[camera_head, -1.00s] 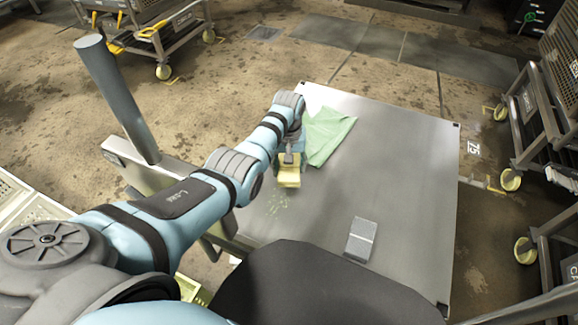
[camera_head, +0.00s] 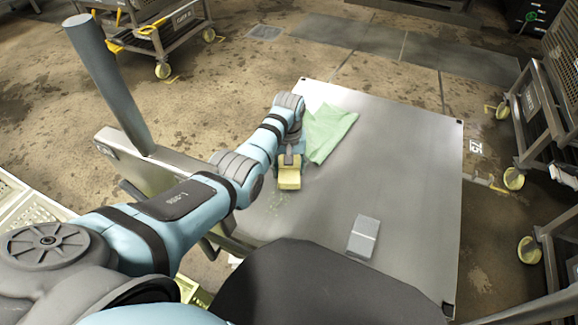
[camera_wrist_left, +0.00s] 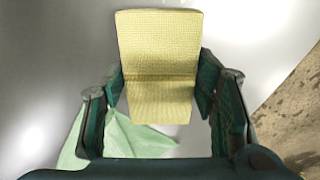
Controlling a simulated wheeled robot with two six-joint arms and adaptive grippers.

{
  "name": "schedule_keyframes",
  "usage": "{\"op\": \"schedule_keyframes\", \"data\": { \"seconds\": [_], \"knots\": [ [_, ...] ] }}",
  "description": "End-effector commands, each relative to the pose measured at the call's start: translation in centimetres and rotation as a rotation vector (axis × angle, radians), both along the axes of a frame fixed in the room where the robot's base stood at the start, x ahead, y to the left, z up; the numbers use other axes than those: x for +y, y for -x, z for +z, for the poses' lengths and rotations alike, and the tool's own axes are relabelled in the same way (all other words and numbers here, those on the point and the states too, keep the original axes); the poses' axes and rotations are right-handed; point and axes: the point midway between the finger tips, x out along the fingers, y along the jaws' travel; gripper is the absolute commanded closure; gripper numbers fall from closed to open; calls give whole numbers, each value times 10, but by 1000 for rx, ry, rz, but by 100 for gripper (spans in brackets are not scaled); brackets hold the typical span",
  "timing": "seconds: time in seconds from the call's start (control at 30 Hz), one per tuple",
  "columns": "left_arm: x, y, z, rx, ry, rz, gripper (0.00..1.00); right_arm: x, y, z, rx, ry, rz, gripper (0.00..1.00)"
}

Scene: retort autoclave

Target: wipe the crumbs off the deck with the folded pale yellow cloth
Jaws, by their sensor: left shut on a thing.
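The folded pale yellow cloth (camera_head: 289,178) is held in my left gripper (camera_head: 289,160), low over or on the left part of the metal deck (camera_head: 400,165). In the left wrist view the cloth (camera_wrist_left: 160,60) sits between both fingers of the left gripper (camera_wrist_left: 160,95), which press on its sides. Whether the cloth touches the deck I cannot tell. A few faint crumbs (camera_head: 279,203) show on the deck just in front of the cloth. My right gripper is not in view.
A crumpled green cloth (camera_head: 328,132) lies on the deck beside my left gripper and also shows in the wrist view (camera_wrist_left: 120,138). Wheeled carts (camera_head: 165,30) stand around.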

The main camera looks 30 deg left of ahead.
Motion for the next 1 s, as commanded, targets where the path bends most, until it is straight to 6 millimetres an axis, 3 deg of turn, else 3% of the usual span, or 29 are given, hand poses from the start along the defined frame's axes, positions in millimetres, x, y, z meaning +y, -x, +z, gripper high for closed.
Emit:
{"op": "schedule_keyframes", "data": {
  "seconds": [0.83,1.0],
  "knots": [
    [0,0,-19,0,0,0,70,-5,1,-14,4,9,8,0],
    [0,0,-19,0,0,-1,70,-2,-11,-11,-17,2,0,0]
  ]
}}
